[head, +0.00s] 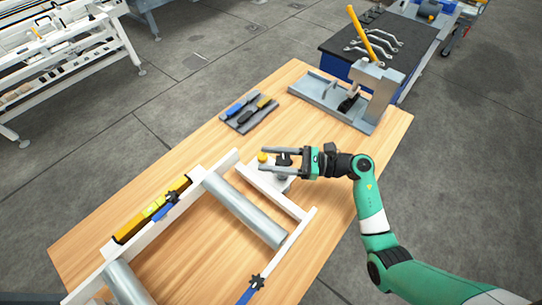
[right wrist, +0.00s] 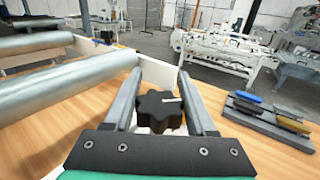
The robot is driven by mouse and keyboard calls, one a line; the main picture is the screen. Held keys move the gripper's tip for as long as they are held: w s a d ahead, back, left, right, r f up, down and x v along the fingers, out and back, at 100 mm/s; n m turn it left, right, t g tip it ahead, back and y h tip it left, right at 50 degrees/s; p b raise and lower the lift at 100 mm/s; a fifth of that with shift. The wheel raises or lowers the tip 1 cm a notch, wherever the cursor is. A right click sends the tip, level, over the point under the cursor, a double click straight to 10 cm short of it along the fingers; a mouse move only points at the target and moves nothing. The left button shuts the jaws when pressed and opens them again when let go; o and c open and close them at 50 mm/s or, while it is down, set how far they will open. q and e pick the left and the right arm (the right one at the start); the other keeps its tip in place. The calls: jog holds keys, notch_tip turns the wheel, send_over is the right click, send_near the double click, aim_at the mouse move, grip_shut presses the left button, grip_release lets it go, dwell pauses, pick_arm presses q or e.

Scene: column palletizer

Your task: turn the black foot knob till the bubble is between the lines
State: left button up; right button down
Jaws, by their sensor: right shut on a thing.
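The black foot knob (right wrist: 160,110) is a lobed star knob with a pale mark on top, in the right wrist view. It sits between the two grey fingers of my right gripper (right wrist: 165,95), which is shut on it. In the head view my right gripper (head: 268,162) reaches in from the right at the corner of the white roller frame (head: 224,160), and the knob (head: 284,159) shows only as a small dark shape. A yellow spirit level (head: 152,210) lies along the frame's left rail. Its bubble and lines are too small to read. My left gripper is not in view.
A grey tray (head: 248,112) with blue, black and yellow-handled tools lies at the back of the wooden table (head: 190,150). A grey metal fixture (head: 350,98) stands at the far right. Steel rollers (head: 245,207) span the frame. A blue clamp (head: 250,290) is on its near rail.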

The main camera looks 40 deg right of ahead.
jog(key=m+t+h+p, duration=0.2)
jog(key=h, duration=0.1)
jog(key=shift+w+d+r+m+h+p, duration=0.2)
jog(key=shift+d+m+h+p, duration=0.1)
jog(key=shift+m, duration=0.1)
jog(key=shift+w+d+f+m+t+h+p, duration=0.15)
jog(key=shift+m+t+h+p, duration=0.25)
jog(key=shift+h, duration=0.3)
jog(key=shift+s+d+m+t+h+p, duration=0.1)
jog(key=shift+d+m+t+h+p, duration=0.1)
jog(key=shift+m+h+p, duration=0.3)
jog(key=shift+h, duration=0.3)
jog(key=shift+c, duration=1.1)
grip_release()
jog(key=v, duration=1.1)
jog(key=shift+s, duration=0.25)
jog(key=shift+f, duration=0.1)
